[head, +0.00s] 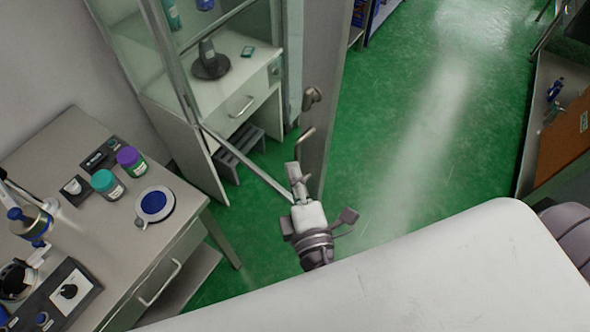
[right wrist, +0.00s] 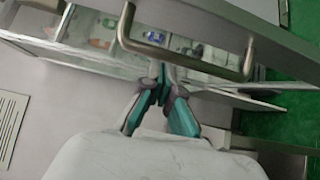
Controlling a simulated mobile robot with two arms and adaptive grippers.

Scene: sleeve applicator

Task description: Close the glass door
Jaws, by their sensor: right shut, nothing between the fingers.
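The glass door (head: 243,160) stands open in the head view, its lower rail slanting out from the white cabinet toward my right gripper. A tall grey upright (head: 330,80) with a metal handle (head: 305,147) stands at its near end. In the right wrist view the bar handle (right wrist: 190,56) crosses the top on a grey beam (right wrist: 240,28). My right gripper (head: 296,172) is shut and empty, close to the handle. Its fingertips (right wrist: 163,70) appear near the bar; I cannot tell if they touch it. My left gripper is not in view.
The white cabinet (head: 165,108) holds a dark-based device (head: 210,62); a grey step stool (head: 240,150) sits below. A bench (head: 170,225) with jars and instruments stands at left. Green floor (head: 420,130) is clear at right, up to another bench (head: 545,110).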

